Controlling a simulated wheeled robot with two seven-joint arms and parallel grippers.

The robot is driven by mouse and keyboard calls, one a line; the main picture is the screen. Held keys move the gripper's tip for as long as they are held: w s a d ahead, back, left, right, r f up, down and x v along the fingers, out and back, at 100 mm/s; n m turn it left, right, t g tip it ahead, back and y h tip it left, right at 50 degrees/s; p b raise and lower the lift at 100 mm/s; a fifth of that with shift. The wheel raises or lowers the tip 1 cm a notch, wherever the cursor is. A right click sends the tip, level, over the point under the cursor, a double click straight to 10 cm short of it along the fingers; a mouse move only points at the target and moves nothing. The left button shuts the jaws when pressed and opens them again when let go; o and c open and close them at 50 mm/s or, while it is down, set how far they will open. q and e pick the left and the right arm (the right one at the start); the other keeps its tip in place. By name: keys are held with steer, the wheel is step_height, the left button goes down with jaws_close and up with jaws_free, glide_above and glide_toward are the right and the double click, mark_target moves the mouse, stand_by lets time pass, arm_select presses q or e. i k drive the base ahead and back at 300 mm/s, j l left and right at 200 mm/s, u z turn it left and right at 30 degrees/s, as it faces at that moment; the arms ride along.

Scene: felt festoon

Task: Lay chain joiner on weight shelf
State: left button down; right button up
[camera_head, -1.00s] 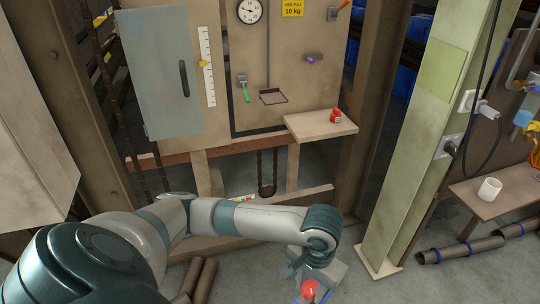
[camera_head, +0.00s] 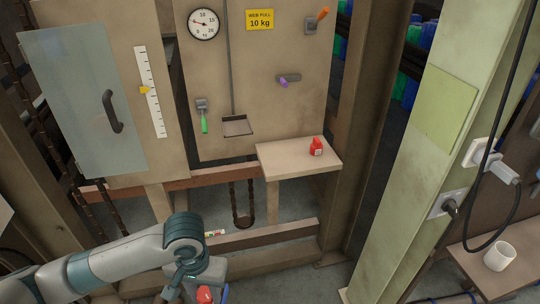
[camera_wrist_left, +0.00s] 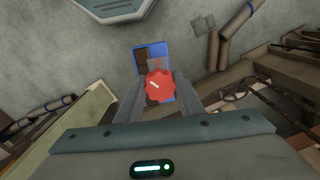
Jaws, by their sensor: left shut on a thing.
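My left gripper (camera_head: 203,290) is low at the bottom of the head view, in front of the frame. It is shut on a red rounded piece (camera_head: 205,294), which I take to be the chain joiner. In the left wrist view the red piece (camera_wrist_left: 159,86) sits between the fingers with a small pale mark on top. The weight shelf appears to be the pale wooden shelf (camera_head: 285,162) on the frame's right. A small red object with a white label (camera_head: 316,147) stands on it. The gripper is below and left of this shelf, well apart. My right gripper is not in view.
A blue-rimmed box (camera_wrist_left: 151,48) lies beyond the red piece in the wrist view. A green post (camera_head: 420,150) stands right of the shelf. A small dark tray (camera_head: 237,127) hangs left of it. The shelf's left and front parts are clear.

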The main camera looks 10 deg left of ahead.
mark_target(285, 162)
steer(key=i+l, duration=0.35)
steer(key=i+l+u, duration=0.1)
steer(key=i+l, duration=0.2)
steer(key=l, duration=0.15)
steer(key=i+l, duration=0.3)
steer(key=l, duration=0.15)
steer(key=i+l+u, duration=0.1)
steer(key=i+l, duration=0.25)
steer(key=l, duration=0.1)
